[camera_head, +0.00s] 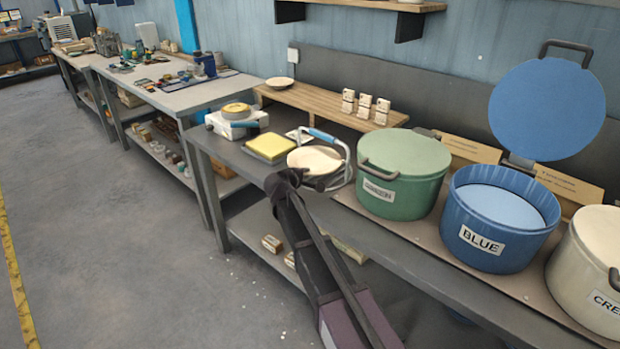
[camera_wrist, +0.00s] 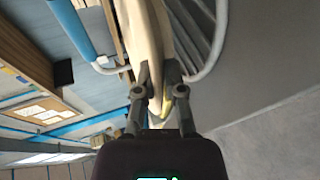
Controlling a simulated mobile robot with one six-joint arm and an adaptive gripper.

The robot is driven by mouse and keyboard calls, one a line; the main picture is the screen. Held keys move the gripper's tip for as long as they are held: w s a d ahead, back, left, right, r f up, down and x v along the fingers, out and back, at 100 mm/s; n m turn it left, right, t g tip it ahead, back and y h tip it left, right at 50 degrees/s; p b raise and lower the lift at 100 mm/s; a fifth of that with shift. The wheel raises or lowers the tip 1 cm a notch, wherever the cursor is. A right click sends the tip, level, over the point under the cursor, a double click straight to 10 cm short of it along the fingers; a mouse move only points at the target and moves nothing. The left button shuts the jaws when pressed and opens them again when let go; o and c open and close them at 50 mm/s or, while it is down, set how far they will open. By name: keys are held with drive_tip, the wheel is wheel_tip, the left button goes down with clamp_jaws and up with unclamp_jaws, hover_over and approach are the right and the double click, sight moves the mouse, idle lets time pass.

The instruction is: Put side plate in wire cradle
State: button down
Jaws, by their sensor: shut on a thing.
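The cream side plate (camera_head: 314,160) is in my gripper (camera_head: 318,183) above the bench, lying roughly level in the head view. In the wrist view the side plate (camera_wrist: 143,35) shows edge-on, with its rim between the two fingers of my gripper (camera_wrist: 160,92), which is shut on it. The wire cradle (camera_head: 344,150) has white wire and a blue handle, and it stands around or just behind the plate. I cannot tell whether plate and cradle touch.
A yellow pad (camera_head: 268,147) and a white device (camera_head: 236,120) lie to the left. A green pot (camera_head: 405,180) stands close on the right, then an open blue pot (camera_head: 485,245) and a cream pot (camera_head: 590,270). Another plate (camera_head: 279,83) sits on the wooden shelf (camera_head: 325,102) behind.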

sight(310, 177)
drive_tip(key=shift+w+d+f, duration=0.1)
drive_tip(key=shift+w+d, duration=0.15)
drive_tip(key=shift+w, duration=0.45)
drive_tip(key=shift+w+d+f, duration=0.1)
drive_tip(key=shift+w+d, duration=0.1)
drive_tip(key=shift+w, duration=0.5)
drive_tip(key=shift+w, duration=0.3)
drive_tip(key=shift+w+d+f+b, duration=0.1)
drive_tip(key=shift+w+f+b, duration=0.1)
drive_tip(key=shift+f+b, duration=0.3)
drive_tip(key=shift+w+d+f+b, duration=0.1)
drive_tip(key=shift+w+f+b, duration=0.05)
drive_tip(key=shift+f+b, duration=1.15)
drive_tip(key=shift+b, duration=0.1)
drive_tip(key=shift+f, duration=0.15)
drive_tip(key=c, duration=1)
unclamp_jaws()
drive_tip(key=shift+r, duration=0.25)
